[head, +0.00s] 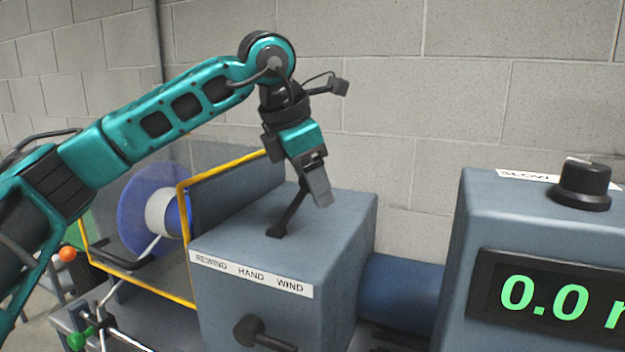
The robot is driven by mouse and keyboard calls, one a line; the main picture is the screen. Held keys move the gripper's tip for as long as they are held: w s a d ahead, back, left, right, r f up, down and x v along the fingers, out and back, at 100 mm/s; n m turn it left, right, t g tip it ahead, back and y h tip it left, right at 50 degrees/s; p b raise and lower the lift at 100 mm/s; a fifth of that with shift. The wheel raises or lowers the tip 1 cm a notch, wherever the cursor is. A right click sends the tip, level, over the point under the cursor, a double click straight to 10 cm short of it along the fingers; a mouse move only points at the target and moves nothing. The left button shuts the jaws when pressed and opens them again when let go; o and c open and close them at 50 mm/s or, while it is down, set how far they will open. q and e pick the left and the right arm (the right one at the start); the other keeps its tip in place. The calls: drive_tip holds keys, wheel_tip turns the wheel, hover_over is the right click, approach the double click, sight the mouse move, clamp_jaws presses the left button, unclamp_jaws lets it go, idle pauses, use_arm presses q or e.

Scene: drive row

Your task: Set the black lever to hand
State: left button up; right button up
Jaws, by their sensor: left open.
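A white label (251,273) on the box's upper front edge reads REWIND, HAND, WIND from left to right. My right gripper is not in view.
A black handle (250,331) sticks out of the box front. A yellow-edged guard (186,235) and a blue reel (140,215) stand at left. A housing at right carries a black knob (582,183) and a green display (560,300). A block wall is behind.

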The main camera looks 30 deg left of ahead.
use_arm(q)
clamp_jaws()
idle(0.7)
